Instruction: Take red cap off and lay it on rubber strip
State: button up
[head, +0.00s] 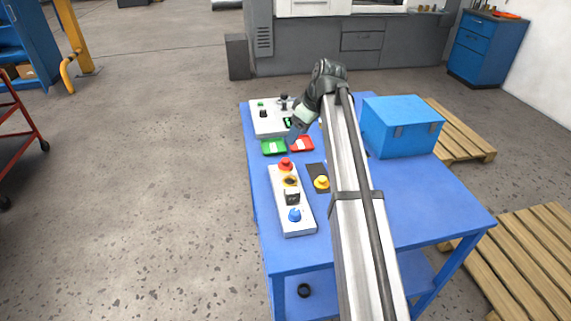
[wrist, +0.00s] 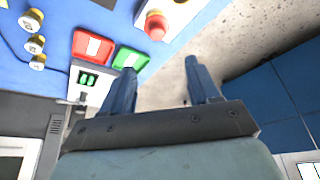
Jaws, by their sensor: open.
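The red cap (head: 285,164) sits on the far end of a long pale panel (head: 306,228) on the blue table; in the wrist view the red cap (wrist: 156,27) is near the top, beyond my fingertips. The dark rubber strip (head: 315,169) lies just right of the panel, partly hidden by my arm, with a yellow cap (head: 321,182) on it. My gripper (head: 292,136) is above the table's far left part, beyond the red cap. In the wrist view my gripper (wrist: 160,69) has its fingers apart with nothing between them.
The panel also carries a yellow ring (head: 290,181), a black-and-white part (head: 292,197) and a blue cap (head: 294,214). Behind are a green tray (head: 274,147), a red tray (head: 302,143) and a control box (head: 265,123). A blue case (head: 402,125) stands right. The table's front right is clear.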

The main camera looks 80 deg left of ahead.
send_over(286, 160)
jog(key=w+d, duration=0.1)
jog(key=d, duration=0.1)
jog(key=f, duration=0.6)
jog(key=shift+w+a+f, duration=0.1)
jog(key=shift+a+f, duration=0.1)
jog(key=shift+f, duration=0.2)
jog(key=shift+w+x, duration=0.15)
jog(key=shift+x, duration=1.2)
jog(key=shift+w+x, duration=0.15)
jog(key=shift+x, duration=1.2)
jog(key=shift+d+f, duration=0.1)
jog(key=c, duration=1.1)
